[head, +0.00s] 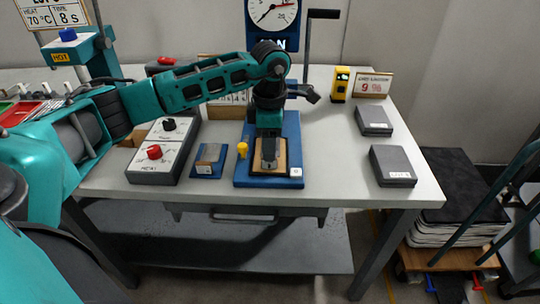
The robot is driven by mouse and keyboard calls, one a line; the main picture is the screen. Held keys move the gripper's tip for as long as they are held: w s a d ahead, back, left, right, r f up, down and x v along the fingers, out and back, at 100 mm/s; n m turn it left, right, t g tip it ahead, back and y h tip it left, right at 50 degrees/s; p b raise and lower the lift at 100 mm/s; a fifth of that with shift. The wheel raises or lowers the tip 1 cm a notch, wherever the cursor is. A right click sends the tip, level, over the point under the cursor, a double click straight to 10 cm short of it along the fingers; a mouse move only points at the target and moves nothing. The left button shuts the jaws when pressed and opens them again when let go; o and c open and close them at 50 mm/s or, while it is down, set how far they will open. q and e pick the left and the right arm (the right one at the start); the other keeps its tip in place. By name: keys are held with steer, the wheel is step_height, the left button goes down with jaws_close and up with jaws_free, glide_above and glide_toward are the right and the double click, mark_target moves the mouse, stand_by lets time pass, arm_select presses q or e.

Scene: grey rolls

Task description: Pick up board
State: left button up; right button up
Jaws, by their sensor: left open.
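A tan board with a dark edge (283,158) lies on a blue base plate (243,173) near the front middle of the table. It is the flat piece I take for the board. My left gripper (268,162) points down right over it, with its jaws open. The gripper hides the middle of the board. I cannot tell whether the fingers touch it. My right gripper is not in view.
Two dark grey boxes (392,165) (374,120) lie right. The table between is clear.

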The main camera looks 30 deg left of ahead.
arm_select(q)
step_height(320, 180, down, 5)
steer(key=shift+r, duration=0.15)
steer(key=shift+a, duration=0.1)
jaws_close()
stand_by(0.3)
